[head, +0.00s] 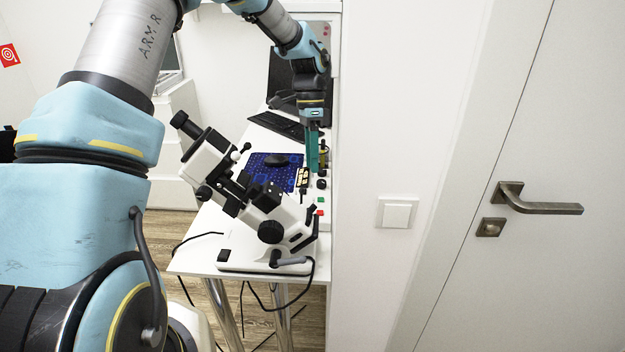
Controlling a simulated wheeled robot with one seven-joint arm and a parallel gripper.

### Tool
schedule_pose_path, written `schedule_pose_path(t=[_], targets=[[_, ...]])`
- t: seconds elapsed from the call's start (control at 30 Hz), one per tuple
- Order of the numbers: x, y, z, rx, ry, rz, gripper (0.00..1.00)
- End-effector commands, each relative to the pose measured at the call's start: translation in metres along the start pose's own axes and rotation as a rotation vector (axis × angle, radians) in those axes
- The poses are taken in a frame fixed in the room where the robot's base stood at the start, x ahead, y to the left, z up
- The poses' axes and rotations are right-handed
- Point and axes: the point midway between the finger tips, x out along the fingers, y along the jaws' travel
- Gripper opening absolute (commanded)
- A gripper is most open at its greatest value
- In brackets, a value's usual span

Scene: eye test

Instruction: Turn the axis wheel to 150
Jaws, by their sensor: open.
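A white and black tilted optical instrument (262,205) stands on the near end of the white table. Its eyepiece (180,120) points up to the left. A large round black knob (271,232) is on its near side, and a smaller black knob (203,193) is on its upper left part. I cannot tell which part is the axis wheel, and no scale or number is readable. My gripper (314,168) points down with teal fingers, behind and above the right part of the instrument. It is open and appears apart from the instrument. Its fingertips are small and partly unclear.
A blue patterned mat (268,176) with a black mouse (276,160) lies behind the instrument. A black keyboard (277,126) and a dark monitor (284,76) are farther back. Small parts with red and green buttons (320,212) sit along the right table edge, beside the wall.

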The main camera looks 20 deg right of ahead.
Motion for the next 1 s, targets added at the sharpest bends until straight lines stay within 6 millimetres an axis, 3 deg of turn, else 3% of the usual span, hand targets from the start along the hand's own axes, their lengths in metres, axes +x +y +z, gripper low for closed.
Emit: schedule_pose_path(t=[0.33, 0.57, 0.73, 1.0], targets=[[-0.006, 0.000, 0.000, 0.000, 0.000, 0.000, 0.44], [-0.005, 0.007, 0.001, 0.012, -0.001, -0.051, 0.19], [-0.002, 0.029, 0.004, 0.057, 0.009, -0.204, 0.00], [0.008, 0.080, 0.017, 0.180, 0.071, -0.467, 0.00]])
